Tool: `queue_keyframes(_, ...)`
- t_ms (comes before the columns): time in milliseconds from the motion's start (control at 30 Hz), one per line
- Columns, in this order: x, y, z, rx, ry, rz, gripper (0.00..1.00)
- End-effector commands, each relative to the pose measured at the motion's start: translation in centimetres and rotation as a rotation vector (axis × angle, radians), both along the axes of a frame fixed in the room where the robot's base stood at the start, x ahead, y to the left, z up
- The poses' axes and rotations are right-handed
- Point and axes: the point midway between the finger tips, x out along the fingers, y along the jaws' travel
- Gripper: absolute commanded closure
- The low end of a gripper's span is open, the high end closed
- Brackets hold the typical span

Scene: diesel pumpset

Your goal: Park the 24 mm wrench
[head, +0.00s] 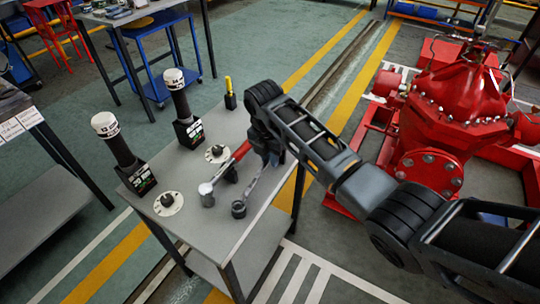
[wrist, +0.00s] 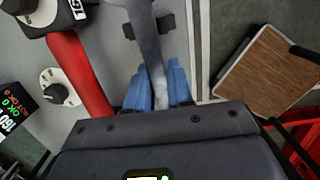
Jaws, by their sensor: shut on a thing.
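My gripper (head: 272,158) is shut on a grey wrench (head: 256,188), which slants over the grey bench (head: 190,232). The wrench's ring end (head: 239,209) points toward the bench's front. In the wrist view the blue fingertips (wrist: 158,88) close on both sides of the wrench shaft (wrist: 149,48). A dark two-part holder (wrist: 153,25) shows beside the shaft; I cannot tell whether the wrench touches it. No size marking is readable on the wrench.
A red-handled tool (head: 229,163) lies close left of the wrench. A red pump (head: 445,130) stands right.

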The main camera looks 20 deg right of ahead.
Motion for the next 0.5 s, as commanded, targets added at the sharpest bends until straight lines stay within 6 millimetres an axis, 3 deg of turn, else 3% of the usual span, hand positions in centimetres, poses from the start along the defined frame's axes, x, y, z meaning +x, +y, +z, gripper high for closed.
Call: queue_keyframes(500, 0.01, 0.00, -0.99, 0.000, 0.000, 0.000, 1.00)
